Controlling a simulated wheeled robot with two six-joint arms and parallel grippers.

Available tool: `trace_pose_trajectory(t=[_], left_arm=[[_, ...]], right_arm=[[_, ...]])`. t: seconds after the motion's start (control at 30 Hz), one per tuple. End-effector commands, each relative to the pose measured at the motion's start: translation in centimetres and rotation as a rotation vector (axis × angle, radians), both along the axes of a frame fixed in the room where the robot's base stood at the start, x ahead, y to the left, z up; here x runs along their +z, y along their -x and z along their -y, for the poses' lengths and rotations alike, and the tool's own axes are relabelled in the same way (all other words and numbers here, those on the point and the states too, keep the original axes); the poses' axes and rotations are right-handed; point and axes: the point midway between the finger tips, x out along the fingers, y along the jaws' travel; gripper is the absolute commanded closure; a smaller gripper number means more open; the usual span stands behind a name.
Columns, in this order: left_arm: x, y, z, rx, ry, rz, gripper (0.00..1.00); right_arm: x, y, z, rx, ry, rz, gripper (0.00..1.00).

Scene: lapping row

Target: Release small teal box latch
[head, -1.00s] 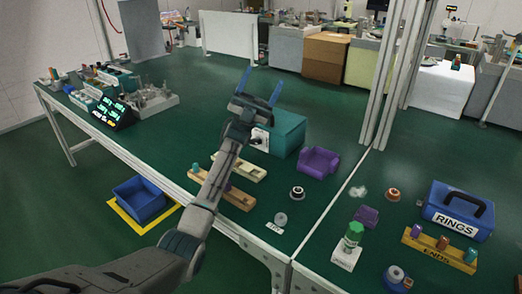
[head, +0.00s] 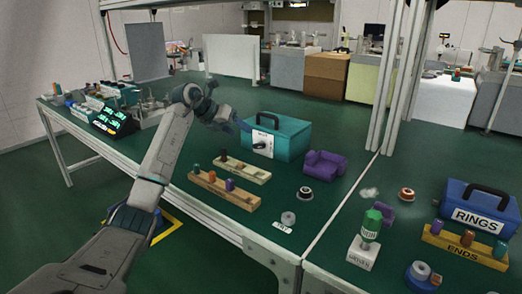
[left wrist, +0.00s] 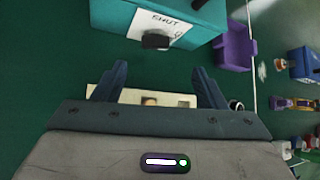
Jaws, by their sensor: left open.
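The small teal box (head: 291,141) stands on the green bench, with a black handle on top. Its front bears a white plate (head: 263,142) with a black latch knob (head: 260,146). In the left wrist view the box (left wrist: 205,18) is at the top. Its plate (left wrist: 150,22) reads "SHUT", with the dark latch knob (left wrist: 156,41) below the word. My left gripper (head: 240,124) is left of the box, its blue fingers pointing towards the plate. In the left wrist view the gripper (left wrist: 158,72) is open and empty, apart from the knob. My right gripper is out of view.
A cream block (head: 243,169) and a wooden peg block (head: 224,189) lie in front of the box. A purple holder (head: 324,164) stands close to its right. A blue "RINGS" case (head: 478,207) is at the right. Bare bench separates several small items.

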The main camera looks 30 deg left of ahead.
Motion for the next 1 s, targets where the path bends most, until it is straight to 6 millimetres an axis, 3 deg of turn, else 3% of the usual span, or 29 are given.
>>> trace_pose_trajectory(t=[0.17, 0.6, 1.0], left_arm=[[-0.9, -0.8, -0.2, 0.018, -0.017, -0.004, 0.35], [-6.1, -6.1, 2.1, 0.015, -0.015, -0.004, 0.35], [-7.2, -7.3, 2.5, 0.016, -0.018, -0.003, 0.35]], right_arm=[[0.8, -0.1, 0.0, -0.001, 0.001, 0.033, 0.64], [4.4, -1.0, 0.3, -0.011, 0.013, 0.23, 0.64], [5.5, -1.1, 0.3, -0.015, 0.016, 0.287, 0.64]])
